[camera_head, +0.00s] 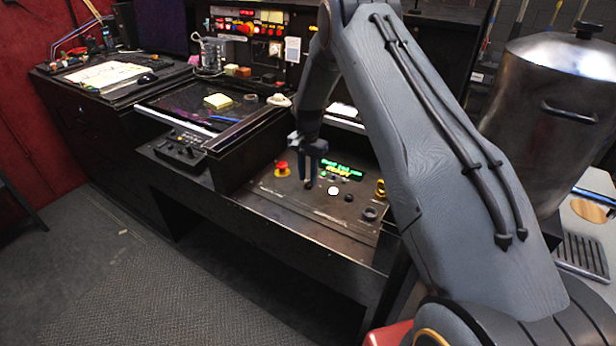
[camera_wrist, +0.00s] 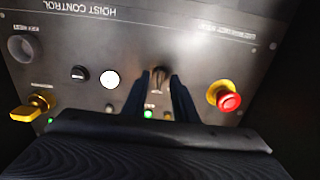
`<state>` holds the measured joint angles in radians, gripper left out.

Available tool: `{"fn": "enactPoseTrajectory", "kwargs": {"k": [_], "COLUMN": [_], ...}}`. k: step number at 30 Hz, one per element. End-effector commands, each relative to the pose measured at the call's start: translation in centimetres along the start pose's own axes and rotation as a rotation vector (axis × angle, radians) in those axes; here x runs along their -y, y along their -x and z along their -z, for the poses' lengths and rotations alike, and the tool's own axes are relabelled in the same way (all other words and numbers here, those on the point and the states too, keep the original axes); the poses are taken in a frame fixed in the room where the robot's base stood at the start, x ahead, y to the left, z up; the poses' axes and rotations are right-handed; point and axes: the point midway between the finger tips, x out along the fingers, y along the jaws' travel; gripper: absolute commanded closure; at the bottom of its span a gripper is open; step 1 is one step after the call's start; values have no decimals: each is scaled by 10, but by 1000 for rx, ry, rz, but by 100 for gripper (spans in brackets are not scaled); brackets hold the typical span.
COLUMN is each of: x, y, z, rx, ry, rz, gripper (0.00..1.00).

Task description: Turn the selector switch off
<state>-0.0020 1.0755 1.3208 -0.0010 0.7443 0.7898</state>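The sloping hoist control panel (camera_head: 290,205) stands at the middle of the head view; its lettering is upside down in the wrist view (camera_wrist: 205,55). The selector switch (camera_wrist: 160,76) is a dark knob with a small lever, just beyond and between my fingertips in the wrist view. My gripper (camera_wrist: 162,84) is open, its two dark fingers pointing at the panel on either side of the switch. Whether they touch it I cannot tell. In the head view my gripper (camera_head: 308,184) hides the switch.
Beside the switch are a white button (camera_wrist: 110,79), a black button (camera_wrist: 79,73) and a red emergency stop (camera_wrist: 228,100). A yellow handle (camera_wrist: 30,108) and a dark round socket (camera_wrist: 24,47) are farther off. A large metal pot (camera_head: 550,110) stands right.

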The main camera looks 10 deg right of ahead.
Motion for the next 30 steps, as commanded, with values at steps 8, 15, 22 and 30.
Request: {"fn": "enactPoseTrajectory", "kwargs": {"k": [8, 15, 22, 30], "x": [0, 0, 0, 0], "y": [-13, -13, -13, -13], "z": [0, 0, 0, 0], "rx": [0, 0, 0, 1], "ry": [0, 1, 1, 42], "rz": [0, 0, 0, -1], "gripper": [74, 84, 100, 100]}}
